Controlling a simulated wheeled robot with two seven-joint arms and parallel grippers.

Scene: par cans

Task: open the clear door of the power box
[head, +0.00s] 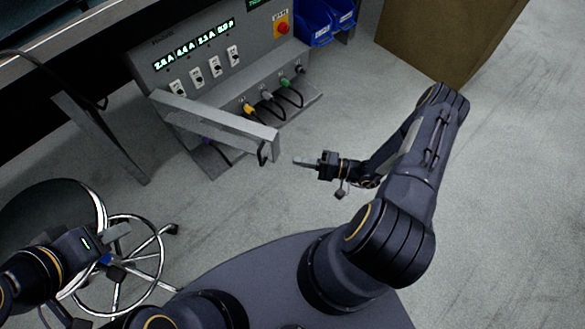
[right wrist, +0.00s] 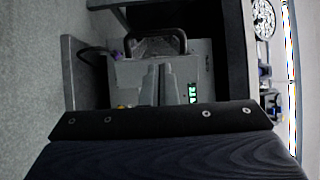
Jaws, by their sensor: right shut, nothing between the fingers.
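The grey power box (head: 200,55) stands at the upper middle of the head view, with green displays and a row of switches. A grey bar (head: 215,122), apparently the clear door's frame, juts across its lower left front; its pane is hard to make out. A black handle (head: 262,155) hangs at its right end. The right wrist view shows a dark handle loop (right wrist: 158,34) over a clear-looking patch. My right gripper (head: 298,162) is shut and empty, just right of the handle and apart from it. My left gripper (head: 118,236) is low left, far from the box; its jaw opening is unclear.
Yellow, grey and green plugs (head: 249,109) with black cables sit along the box's lower ledge. A red button (head: 283,28) is at its upper right. Blue bins (head: 318,22) stand behind. A wheeled stool (head: 130,250) is near my left arm.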

